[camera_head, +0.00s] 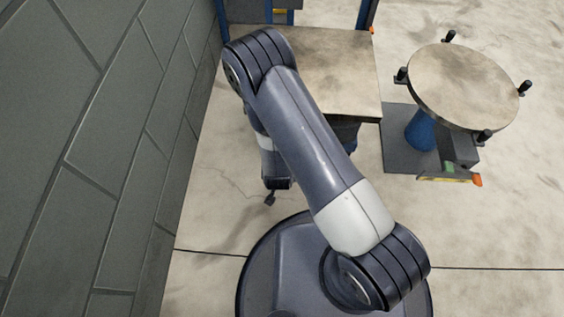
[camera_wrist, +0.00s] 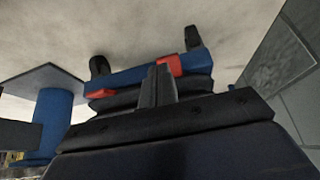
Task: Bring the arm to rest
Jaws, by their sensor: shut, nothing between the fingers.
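My arm is folded over my round base in the head view, with its upper link slanting from lower right to upper left. My gripper (camera_head: 270,198) hangs low at the left of my arm, mostly hidden by it and close to the wall side. In the wrist view my gripper (camera_wrist: 162,80) shows with its two fingers together. It is shut and holds nothing.
A grey tiled wall (camera_head: 100,150) stands close on the left. A table with a worn top (camera_head: 340,75) is just beyond my arm. A round turntable (camera_head: 462,85) on a blue pedestal (camera_head: 422,130) stands at the right. The floor at lower right is clear.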

